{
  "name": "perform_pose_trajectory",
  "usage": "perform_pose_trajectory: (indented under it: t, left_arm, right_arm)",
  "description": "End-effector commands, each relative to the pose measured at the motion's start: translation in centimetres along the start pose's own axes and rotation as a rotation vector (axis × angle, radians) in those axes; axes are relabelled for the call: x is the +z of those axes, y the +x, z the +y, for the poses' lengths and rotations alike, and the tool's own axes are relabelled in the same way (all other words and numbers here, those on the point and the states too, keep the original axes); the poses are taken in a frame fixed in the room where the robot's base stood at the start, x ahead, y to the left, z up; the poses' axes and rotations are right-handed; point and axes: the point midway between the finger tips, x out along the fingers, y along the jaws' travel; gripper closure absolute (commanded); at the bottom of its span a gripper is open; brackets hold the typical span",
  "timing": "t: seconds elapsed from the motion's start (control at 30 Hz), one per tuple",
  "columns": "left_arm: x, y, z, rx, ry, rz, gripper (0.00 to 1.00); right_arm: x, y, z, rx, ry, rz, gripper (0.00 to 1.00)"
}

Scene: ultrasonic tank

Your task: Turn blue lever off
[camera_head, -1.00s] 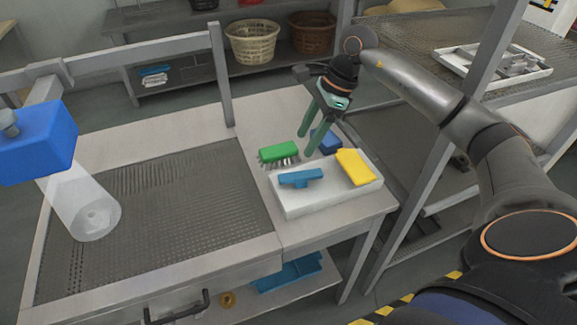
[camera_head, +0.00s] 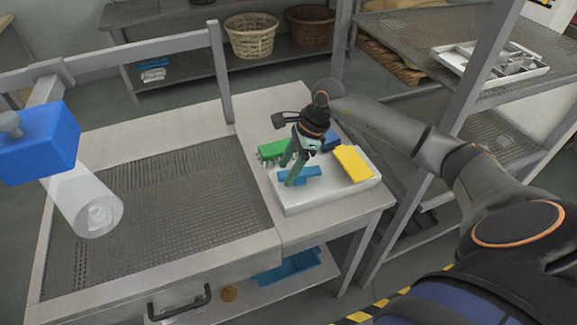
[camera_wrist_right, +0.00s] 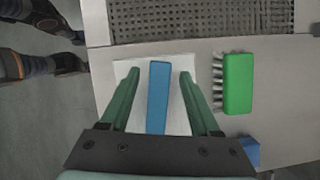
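The blue lever (camera_head: 312,171) is a narrow bar on top of the white box (camera_head: 305,206). In the right wrist view, the lever (camera_wrist_right: 158,98) stands out against the white box surface. My right gripper (camera_head: 289,174) points down over it. In the right wrist view, its two green fingers (camera_wrist_right: 159,72) are spread, one on each side of the lever, with gaps on both sides. The fingers hide part of the lever in the head view. My left gripper is not in view.
A yellow block (camera_head: 353,163) lies on the same box, to the right. A green brush (camera_head: 273,149) and a dark blue item (camera_head: 331,140) lie behind the box. A perforated tank surface (camera_head: 170,215) is to the left, with a blue block (camera_head: 38,142) above a clear cylinder (camera_head: 90,205).

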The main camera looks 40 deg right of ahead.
Motion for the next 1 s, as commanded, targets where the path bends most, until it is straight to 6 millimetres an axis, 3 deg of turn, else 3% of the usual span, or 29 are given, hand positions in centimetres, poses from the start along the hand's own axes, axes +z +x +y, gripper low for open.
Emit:
perform_pose_trajectory:
  t: [0.07,0.53,1.0]
  left_arm:
    - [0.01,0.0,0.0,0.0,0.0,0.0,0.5]
    - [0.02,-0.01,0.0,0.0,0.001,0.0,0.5]
    - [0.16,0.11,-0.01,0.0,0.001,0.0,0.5]
  right_arm:
    - [0.0,-0.02,0.0,0.0,0.0,0.0,0.47]
    - [0.0,-0.07,-0.01,0.0,0.0,0.0,1.0]
    - [-0.03,-0.05,-0.09,-0.013,0.029,0.001,1.0]
